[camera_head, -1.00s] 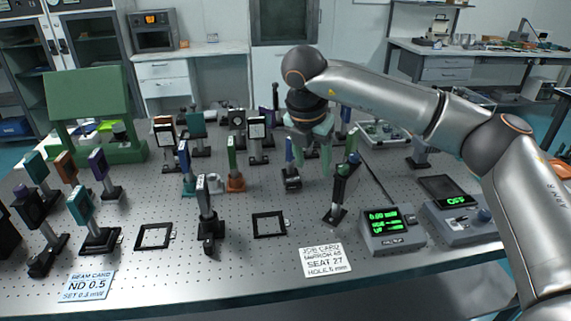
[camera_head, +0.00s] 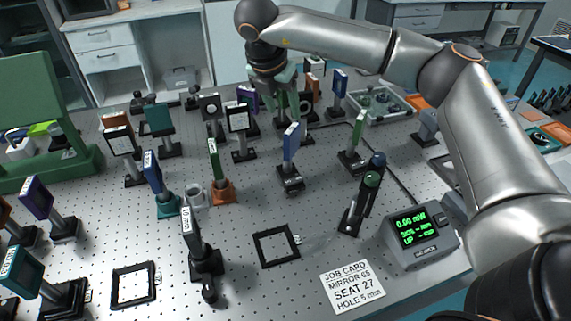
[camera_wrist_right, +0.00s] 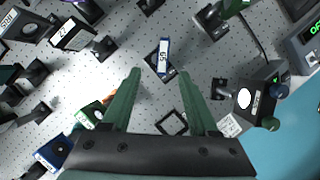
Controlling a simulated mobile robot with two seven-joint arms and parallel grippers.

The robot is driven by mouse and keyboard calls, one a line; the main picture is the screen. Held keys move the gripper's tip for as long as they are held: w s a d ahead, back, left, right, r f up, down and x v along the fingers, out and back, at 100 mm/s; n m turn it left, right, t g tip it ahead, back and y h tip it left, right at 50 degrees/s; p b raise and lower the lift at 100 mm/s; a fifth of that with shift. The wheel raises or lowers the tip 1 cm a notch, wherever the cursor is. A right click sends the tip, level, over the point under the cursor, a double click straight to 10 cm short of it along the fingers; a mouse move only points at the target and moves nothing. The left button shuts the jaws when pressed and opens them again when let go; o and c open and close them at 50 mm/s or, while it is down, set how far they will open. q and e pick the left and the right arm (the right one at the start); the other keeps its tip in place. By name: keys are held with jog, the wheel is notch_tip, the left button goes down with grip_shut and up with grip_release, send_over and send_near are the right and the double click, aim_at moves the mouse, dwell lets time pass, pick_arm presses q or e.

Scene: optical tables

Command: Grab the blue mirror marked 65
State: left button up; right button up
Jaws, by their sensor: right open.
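The blue mirror (camera_head: 291,143) stands upright on a black base near the middle of the table in the head view. In the right wrist view its top edge shows a white label reading 65 on the blue mirror (camera_wrist_right: 163,55). My right gripper (camera_head: 286,103) has green fingers, open and empty, and hangs behind the mirror in the head view. In the right wrist view the mirror lies just beyond the fingertips of the right gripper (camera_wrist_right: 160,75), roughly in line with the gap between them. My left gripper is not in view.
A green-framed optic on an orange base (camera_head: 221,190) and a black-framed optic (camera_head: 240,118) stand left of the mirror. A green optic (camera_head: 358,137) stands to the right. An empty square frame (camera_head: 276,246), a job card (camera_head: 351,287) and a power meter (camera_head: 423,236) lie nearer the front.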

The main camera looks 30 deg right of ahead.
aim_at(290, 129)
jog(key=x, duration=0.3)
jog(key=shift+d+f, duration=0.1)
jog(key=shift+f, duration=0.25)
jog(key=p+x, duration=0.2)
jog(key=x, duration=0.2)
jog(key=shift+s+d+f, duration=0.1)
jog(key=shift+d+f, duration=0.1)
jog(key=shift+f, duration=0.55)
jog(key=shift+c, duration=0.2)
grip_shut()
jog(key=shift+r, duration=0.1)
